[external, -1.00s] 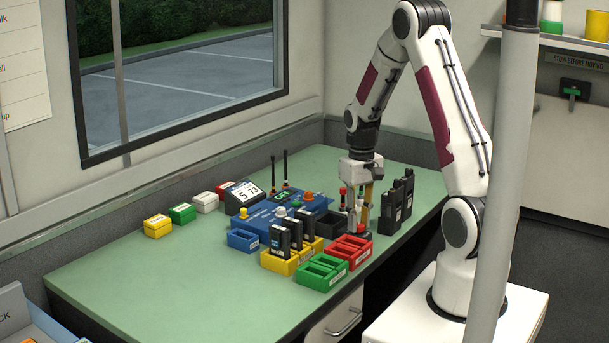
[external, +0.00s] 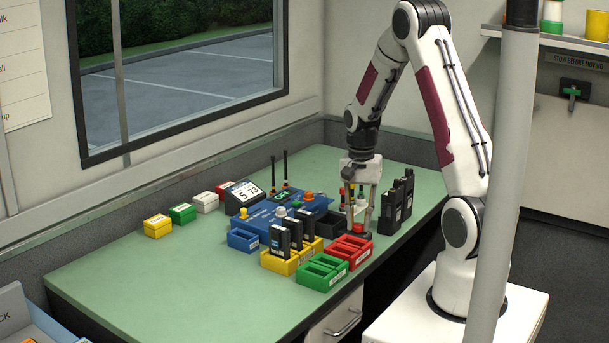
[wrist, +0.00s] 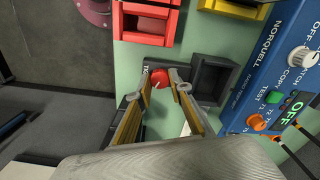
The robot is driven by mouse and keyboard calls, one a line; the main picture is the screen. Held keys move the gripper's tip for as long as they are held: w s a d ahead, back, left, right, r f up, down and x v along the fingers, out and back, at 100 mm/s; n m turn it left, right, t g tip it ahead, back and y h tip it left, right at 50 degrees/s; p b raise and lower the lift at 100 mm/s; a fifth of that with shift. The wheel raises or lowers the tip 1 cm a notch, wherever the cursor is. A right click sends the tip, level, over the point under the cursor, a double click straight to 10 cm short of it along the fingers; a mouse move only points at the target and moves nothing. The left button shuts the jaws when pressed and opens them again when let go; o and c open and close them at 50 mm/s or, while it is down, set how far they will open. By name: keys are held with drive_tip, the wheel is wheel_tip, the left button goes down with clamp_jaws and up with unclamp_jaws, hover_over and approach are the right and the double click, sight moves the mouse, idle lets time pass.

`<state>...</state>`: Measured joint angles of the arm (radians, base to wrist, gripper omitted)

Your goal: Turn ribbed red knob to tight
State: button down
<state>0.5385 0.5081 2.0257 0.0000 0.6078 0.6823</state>
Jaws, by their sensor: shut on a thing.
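The red knob (wrist: 160,77) shows in the wrist view between my two fingertips, with a light mark on its top. My gripper (wrist: 157,90) points down and is shut on the knob, one finger on each side. In the external view my gripper (external: 361,208) is upright at the right part of the bench, behind the red tray.
A red tray (external: 347,250), a green tray (external: 322,272) and a yellow tray (external: 279,265) with black packs stand in front. A dark open bin (wrist: 211,79) and a blue console (wrist: 270,85) lie beside the knob. Black radios (external: 391,210) stand close right of my gripper.

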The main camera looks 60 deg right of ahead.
sight(359, 225)
drive_tip(key=m, duration=0.6)
drive_tip(key=shift+m, duration=0.3)
drive_tip(key=m, duration=0.5)
drive_tip(key=shift+m, duration=0.3)
drive_tip(key=c, duration=1.8)
unclamp_jaws()
drive_tip(key=shift+r, duration=6)
